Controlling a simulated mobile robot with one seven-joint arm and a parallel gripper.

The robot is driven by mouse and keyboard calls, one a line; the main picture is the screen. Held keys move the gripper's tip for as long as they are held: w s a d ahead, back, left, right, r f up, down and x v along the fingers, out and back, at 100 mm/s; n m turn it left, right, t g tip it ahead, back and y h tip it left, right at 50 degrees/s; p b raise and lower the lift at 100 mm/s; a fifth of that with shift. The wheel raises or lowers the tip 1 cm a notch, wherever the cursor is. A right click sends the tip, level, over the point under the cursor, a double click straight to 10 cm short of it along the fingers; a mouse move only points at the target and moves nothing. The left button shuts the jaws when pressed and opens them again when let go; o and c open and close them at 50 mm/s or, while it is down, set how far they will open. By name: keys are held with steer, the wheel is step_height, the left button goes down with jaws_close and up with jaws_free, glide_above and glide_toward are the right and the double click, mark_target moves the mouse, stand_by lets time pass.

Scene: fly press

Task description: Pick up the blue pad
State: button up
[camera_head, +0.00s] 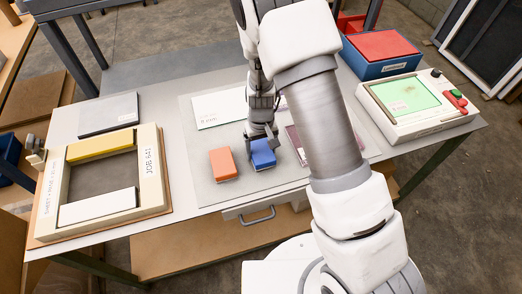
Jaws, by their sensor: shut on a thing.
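The blue pad (263,154) lies on the grey mat on the table, right beside an orange pad (223,164). My gripper (262,135) points down over the blue pad, with its fingers at the pad's upper part. It is shut on the blue pad. The pad looks to be at table level; I cannot tell whether it is clear of the mat. My arm covers part of the table to the right of the pad.
A wooden frame marked JOB 641 (152,172) with yellow and white bars stands at left, near a dark grey slab (108,115). A white sheet (219,110) lies behind the pads. A device with a green screen (412,95) and a blue box with a red top (381,66) stand at right.

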mark_target(261, 149)
steer(key=shift+r, duration=0.45)
step_height(261, 149, up, 3)
steer(key=shift+f, duration=0.2)
steer(key=w+d+r+b, duration=0.1)
steer(key=w+d+r, duration=0.6)
steer(key=d, duration=0.2)
steer(key=shift+d, duration=0.2)
steer(key=o, duration=0.8)
steer(key=c, duration=0.6)
steer(key=shift+o, duration=0.2)
